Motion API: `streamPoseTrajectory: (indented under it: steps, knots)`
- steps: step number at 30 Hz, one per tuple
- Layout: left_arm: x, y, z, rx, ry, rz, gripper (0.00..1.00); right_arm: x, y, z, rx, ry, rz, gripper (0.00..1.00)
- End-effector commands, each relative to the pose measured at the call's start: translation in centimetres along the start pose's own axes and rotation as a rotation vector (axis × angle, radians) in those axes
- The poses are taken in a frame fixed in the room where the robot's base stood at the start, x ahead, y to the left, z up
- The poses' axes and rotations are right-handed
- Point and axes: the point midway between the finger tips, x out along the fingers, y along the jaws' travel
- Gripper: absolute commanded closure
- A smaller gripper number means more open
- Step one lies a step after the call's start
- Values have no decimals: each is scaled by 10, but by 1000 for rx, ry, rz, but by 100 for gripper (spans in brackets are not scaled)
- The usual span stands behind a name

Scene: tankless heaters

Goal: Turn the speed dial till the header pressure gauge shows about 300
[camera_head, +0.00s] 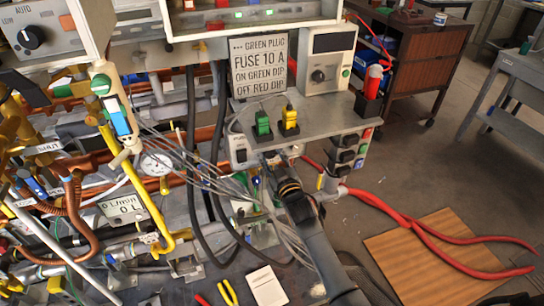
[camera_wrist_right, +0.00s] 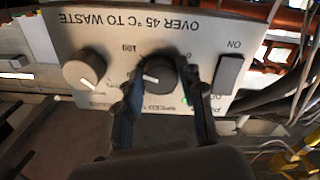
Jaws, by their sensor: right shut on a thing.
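The speed dial (camera_wrist_right: 160,72) is a round black knob with a white pointer mark, on a light panel whose lettering appears upside down in the right wrist view. My right gripper (camera_wrist_right: 160,82) has a finger on each side of the dial and is shut on it. In the head view my right gripper (camera_head: 272,162) reaches up to the front of the box under the green and yellow plugs, and hides the dial. A round white gauge (camera_head: 156,163) stands among the pipes to the left; its reading is too small to tell. My left gripper is not in view.
A grey knob (camera_wrist_right: 85,68) and a dark rocker switch (camera_wrist_right: 230,73) flank the dial. Loose cables (camera_head: 205,165) hang left of my right gripper.

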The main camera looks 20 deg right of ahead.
Motion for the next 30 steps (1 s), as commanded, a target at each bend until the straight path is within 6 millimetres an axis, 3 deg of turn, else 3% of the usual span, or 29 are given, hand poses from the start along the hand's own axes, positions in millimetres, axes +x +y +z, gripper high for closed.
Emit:
streamPoseTrajectory:
  steps: [9, 10, 12, 13, 23, 30]
  knots:
    - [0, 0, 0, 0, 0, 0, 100, 0, -1, 2, 0, -4, -1, 93]
    - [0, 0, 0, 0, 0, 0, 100, 0, -1, 2, 0, -4, -1, 56]
    - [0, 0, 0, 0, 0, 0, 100, 0, -1, 2, 0, -3, -1, 41]
    - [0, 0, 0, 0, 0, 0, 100, 0, -1, 2, 0, -3, -1, 39]
    - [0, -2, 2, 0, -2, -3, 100, -2, 0, 1, -1, -1, -1, 39]
    - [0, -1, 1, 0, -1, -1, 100, -32, -1, 2, -2, -3, -2, 39]
